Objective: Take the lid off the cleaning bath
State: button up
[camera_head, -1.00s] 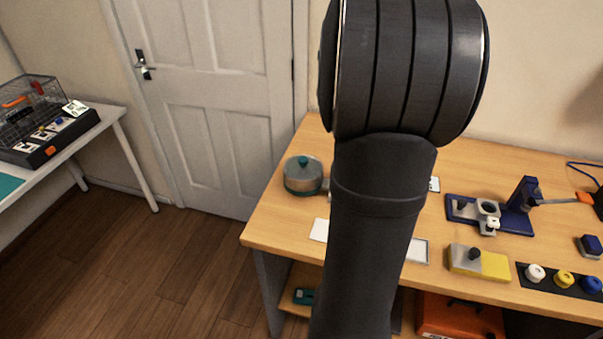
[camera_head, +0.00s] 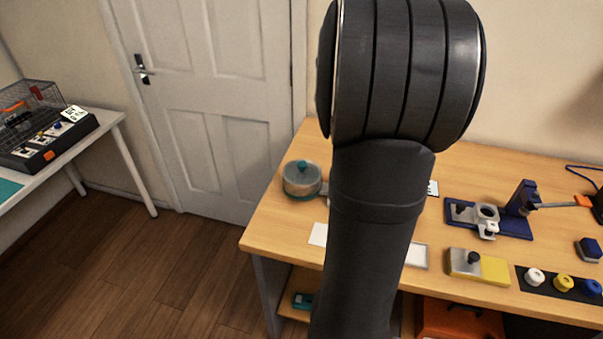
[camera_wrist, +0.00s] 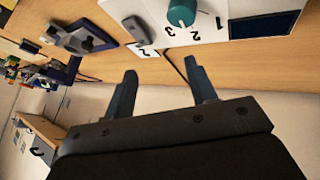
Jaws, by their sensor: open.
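A round pot-like vessel with a teal band (camera_head: 302,188), which looks like the cleaning bath, stands at the left end of the wooden bench in the head view. Its greyish lid (camera_head: 292,172) is on it, with a teal knob (camera_head: 302,166) on top. My gripper (camera_wrist: 160,70) is open in the wrist view, with nothing between its fingers. It is hidden behind my arm in the head view. The vessel and lid cannot be made out in the wrist view.
A white panel (camera_wrist: 185,38) with numbers and a teal dial (camera_wrist: 182,12) lies beyond the fingertips. A blue fixture (camera_head: 515,222), a yellow-and-grey block (camera_head: 480,267) and coloured knobs (camera_head: 564,279) are on the bench's right. A side table (camera_head: 100,130) stands left.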

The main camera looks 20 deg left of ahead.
jog(key=w+a+r+m+g+y, duration=0.1)
jog(key=w+a+r+m+g, duration=0.15)
jog(key=a+r+m, duration=0.5)
notch_tip(320, 180, up, 7)
jog(key=m+g+y, duration=0.3)
jog(key=m+y, duration=0.1)
jog(key=m, duration=0.4)
send_over(302, 164)
notch_tip(302, 164, down, 17)
jog(key=shift+w+f, duration=0.1)
jog(key=shift+c, duration=0.2)
jog(key=c, duration=1)
